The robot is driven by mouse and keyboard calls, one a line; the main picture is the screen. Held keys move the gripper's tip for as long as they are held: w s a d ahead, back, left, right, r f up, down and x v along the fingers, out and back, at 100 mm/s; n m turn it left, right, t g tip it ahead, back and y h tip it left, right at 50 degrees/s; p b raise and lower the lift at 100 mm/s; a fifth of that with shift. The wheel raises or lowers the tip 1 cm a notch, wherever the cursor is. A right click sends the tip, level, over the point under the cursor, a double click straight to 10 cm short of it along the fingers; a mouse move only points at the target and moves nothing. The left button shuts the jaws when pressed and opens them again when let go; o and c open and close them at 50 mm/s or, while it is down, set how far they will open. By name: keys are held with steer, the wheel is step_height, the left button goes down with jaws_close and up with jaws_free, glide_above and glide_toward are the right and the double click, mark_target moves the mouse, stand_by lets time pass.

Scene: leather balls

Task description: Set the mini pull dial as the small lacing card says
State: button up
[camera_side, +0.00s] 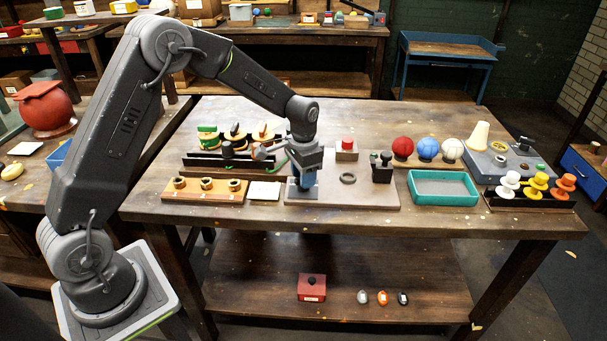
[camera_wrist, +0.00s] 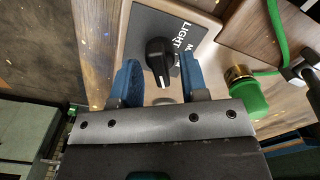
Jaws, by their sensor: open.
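In the wrist view a black knob (camera_wrist: 160,54) with a pale pointer line stands on a dark plate (camera_wrist: 150,22). White lettering beside it, partly cut off, reads "LIGHT". My gripper (camera_wrist: 158,80) is open, its blue fingers apart on either side near the knob, with nothing held.
A red button block (camera_side: 346,148), a dark ring (camera_side: 347,178) and a black-handled block (camera_side: 382,167) stand right of my gripper. A teal tray (camera_side: 443,188) is farther right. A wooden board with brass pieces (camera_side: 205,189) is left. A green-capped brass piece (camera_wrist: 250,98) is close by.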

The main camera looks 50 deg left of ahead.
jaws_close()
stand_by(0.5)
steer(key=n, duration=0.5)
steer(key=shift+n, duration=0.4)
steer(key=n, duration=0.5)
steer(key=shift+n, duration=0.4)
jaws_free()
